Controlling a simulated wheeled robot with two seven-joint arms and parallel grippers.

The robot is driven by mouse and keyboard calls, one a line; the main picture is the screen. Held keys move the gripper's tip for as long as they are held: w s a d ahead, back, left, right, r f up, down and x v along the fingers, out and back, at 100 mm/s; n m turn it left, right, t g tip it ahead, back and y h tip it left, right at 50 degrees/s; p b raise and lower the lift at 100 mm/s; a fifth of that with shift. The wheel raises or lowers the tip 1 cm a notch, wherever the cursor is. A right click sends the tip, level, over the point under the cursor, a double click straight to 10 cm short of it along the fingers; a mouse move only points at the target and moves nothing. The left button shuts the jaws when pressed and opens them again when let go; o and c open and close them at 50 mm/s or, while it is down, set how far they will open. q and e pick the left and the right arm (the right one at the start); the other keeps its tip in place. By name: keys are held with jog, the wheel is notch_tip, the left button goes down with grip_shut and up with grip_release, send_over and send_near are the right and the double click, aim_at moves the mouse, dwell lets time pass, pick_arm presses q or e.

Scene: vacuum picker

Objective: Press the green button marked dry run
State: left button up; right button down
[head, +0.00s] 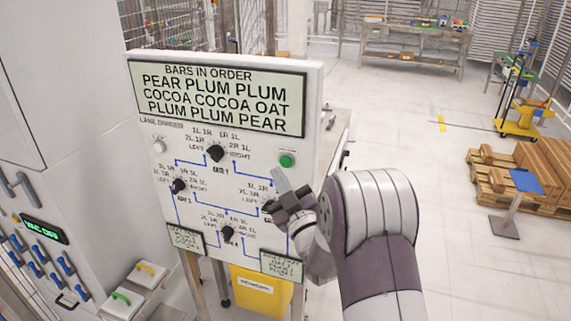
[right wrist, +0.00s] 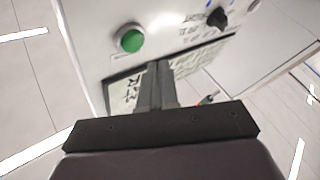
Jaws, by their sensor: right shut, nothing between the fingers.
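The green button (head: 287,160) sits in a pale round mount at the right side of the white panel (head: 150,215), below the display. Its label is too small to read. My right gripper (head: 277,178) is shut and empty, its fingertips just below and left of the button in the head view. In the right wrist view, the green button (right wrist: 131,42) shows whole, up and left of the shut fingertips (right wrist: 158,68). The tips appear apart from the button; their distance from the panel is hard to tell. My left gripper is out of view.
The panel carries a text display (head: 215,100), several black knobs such as the top one (head: 215,153), and a white round button (head: 159,146) at left. A yellow bin (head: 262,290) is below. A grey cabinet (head: 60,90) stands left; the floor at right is open before pallets (head: 490,190).

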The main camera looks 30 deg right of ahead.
jog(key=shift+s+a, duration=1.1)
jog(key=shift+a, duration=0.15)
jog(key=s+f+m+g+b, duration=0.1)
jog(key=s+f+m+g, duration=0.1)
jog(key=f+g, duration=0.55)
jog(key=s+f+m+g+b, duration=0.15)
jog(key=f+g, duration=0.25)
jog(key=f, duration=0.7)
jog(key=s+a+f+g+y+b, duration=0.2)
jog(key=s+a+f+g+b, duration=0.4)
jog(key=s+a, duration=0.5)
jog(key=s+f+g, duration=0.2)
jog(key=s, duration=0.1)
jog(key=shift+s+f+b, duration=0.15)
jog(key=shift+b, duration=0.25)
